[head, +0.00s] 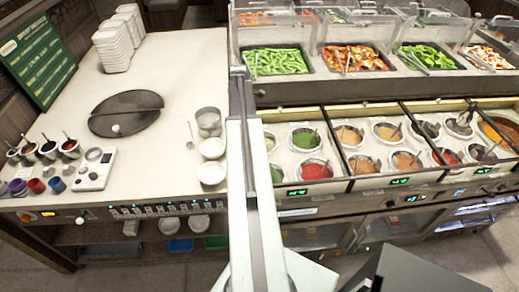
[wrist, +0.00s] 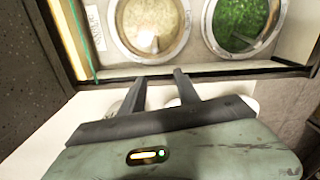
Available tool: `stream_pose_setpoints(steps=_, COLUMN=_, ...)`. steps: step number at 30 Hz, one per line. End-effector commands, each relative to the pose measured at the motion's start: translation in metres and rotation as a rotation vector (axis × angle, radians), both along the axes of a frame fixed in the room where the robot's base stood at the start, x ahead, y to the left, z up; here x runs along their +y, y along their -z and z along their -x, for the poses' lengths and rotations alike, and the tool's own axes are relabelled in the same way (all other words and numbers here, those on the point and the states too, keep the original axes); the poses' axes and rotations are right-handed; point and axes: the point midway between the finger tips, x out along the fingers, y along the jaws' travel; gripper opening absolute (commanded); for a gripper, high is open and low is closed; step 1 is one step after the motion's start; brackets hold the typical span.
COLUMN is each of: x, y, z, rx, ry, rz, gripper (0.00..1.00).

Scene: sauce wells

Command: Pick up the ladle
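In the wrist view, my gripper (wrist: 160,74) has its two dark fingers apart, with nothing seen between them. The fingertips point at the near edge of the sauce wells. A pale sauce well (wrist: 152,22) and a green sauce well (wrist: 240,22) lie just past them, each with what looks like a thin utensil handle in it. In the head view, several ladle or spoon handles stand in the sauce wells (head: 303,139); I cannot tell which is the task's ladle. A slim utensil (head: 190,133) also lies on the left counter. My fingers are not clear in the head view.
The left counter (head: 190,70) has free room at its back. It bears a dark round lid (head: 126,112), stacked white containers (head: 112,50), white bowls (head: 212,173) and sauce cups (head: 69,148). Food trays (head: 276,62) stand behind the wells. Dark divider bars run between wells.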

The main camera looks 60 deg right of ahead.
Motion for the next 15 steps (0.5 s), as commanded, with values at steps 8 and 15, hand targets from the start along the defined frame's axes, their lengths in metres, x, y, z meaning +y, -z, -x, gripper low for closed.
stream_pose_setpoints(steps=8, x=-0.029, y=0.002, z=0.029, rx=0.001, ry=-0.056, rz=-0.002, gripper=0.38)
stream_pose_setpoints(steps=15, x=-0.028, y=0.029, z=0.028, rx=0.001, ry=-0.056, rz=-0.001, gripper=0.38)
